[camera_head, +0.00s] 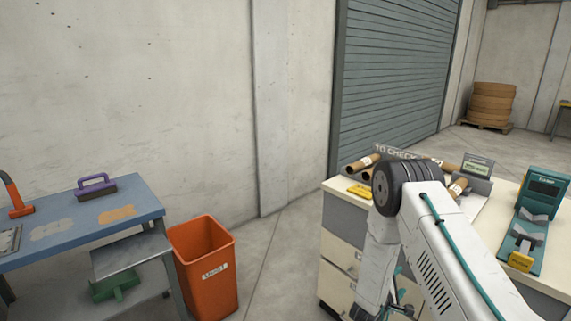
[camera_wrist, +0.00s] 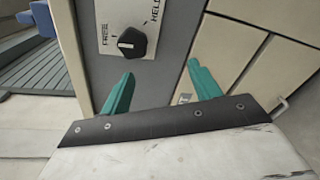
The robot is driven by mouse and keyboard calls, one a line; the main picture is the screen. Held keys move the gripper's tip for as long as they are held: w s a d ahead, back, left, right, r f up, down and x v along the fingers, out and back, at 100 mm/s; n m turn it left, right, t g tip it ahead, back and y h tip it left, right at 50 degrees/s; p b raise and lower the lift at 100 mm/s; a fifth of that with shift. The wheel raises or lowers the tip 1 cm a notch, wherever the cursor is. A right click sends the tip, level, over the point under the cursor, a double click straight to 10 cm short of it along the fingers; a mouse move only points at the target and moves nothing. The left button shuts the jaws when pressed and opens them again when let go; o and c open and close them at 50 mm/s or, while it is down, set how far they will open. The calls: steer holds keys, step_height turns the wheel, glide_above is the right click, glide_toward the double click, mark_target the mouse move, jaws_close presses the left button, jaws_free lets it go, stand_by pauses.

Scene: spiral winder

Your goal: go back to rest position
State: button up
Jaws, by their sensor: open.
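My gripper (camera_wrist: 160,88) shows in the wrist view as two teal fingers spread apart with nothing between them. Beyond the fingers is a grey panel with a black knob (camera_wrist: 132,42) on a light plate marked FREE and HELD. The fingers look apart from the knob; the exact distance is hard to tell. In the head view my arm reaches in from the lower right, in front of the cream workbench (camera_head: 340,250), and bends downward. My gripper is mostly hidden there, low in front of the bench drawers.
Cardboard tubes (camera_head: 363,162), a yellow item (camera_head: 360,191) and a teal device (camera_head: 541,205) are on the cream bench. An orange bin (camera_head: 203,268) stands beside a blue-topped table (camera_head: 75,224) at left. Floor between bin and bench is clear. A shutter door (camera_head: 395,75) is behind.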

steer(key=s+a+f+m+g+y, duration=0.2)
steer(key=a+f+m+g+y, duration=0.25)
steer(key=a+y, duration=0.35)
steer(key=s+a+r+m+g+y, duration=0.3)
steer(key=s+a+r+m+y, duration=0.35)
steer(key=r, duration=0.55)
steer(key=s+r+m+g+h, duration=0.1)
steer(key=s+r+h, duration=0.1)
steer(key=s+r, duration=2.9)
step_height(320, 180, up, 2)
steer(key=shift+s+a+m, duration=0.35)
steer(key=shift+a+m, duration=0.05)
